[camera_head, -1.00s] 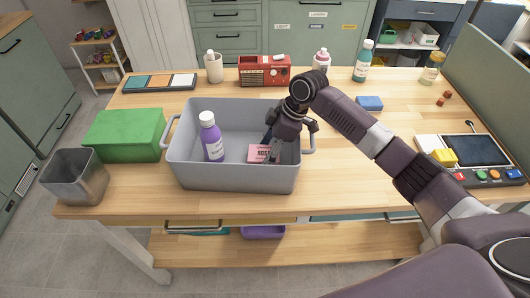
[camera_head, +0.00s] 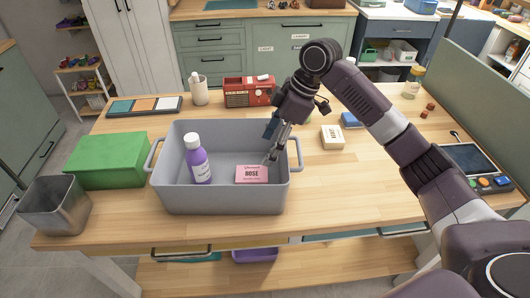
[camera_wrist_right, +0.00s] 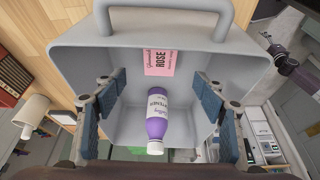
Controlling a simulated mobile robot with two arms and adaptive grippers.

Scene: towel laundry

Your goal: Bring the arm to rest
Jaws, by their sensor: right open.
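My right gripper (camera_head: 275,150) is above the right part of the grey bin (camera_head: 225,200), its fingers pointing down. It is open and empty; the wrist view shows its two blue finger pads (camera_wrist_right: 160,98) spread wide apart. The pink "Rose" box (camera_head: 252,174) lies on the bin floor, near the fingertips in the head view, and also shows in the wrist view (camera_wrist_right: 160,62). A purple bottle with a white cap (camera_head: 199,165) stands in the bin, left of the pink box; it also shows in the wrist view (camera_wrist_right: 157,118). My left gripper is not in view.
A green box (camera_head: 107,160) and a metal container (camera_head: 55,207) stand left of the bin. A red radio (camera_head: 249,92) and white bottle (camera_head: 199,90) are behind it. A cream box (camera_head: 332,137) is to the right.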

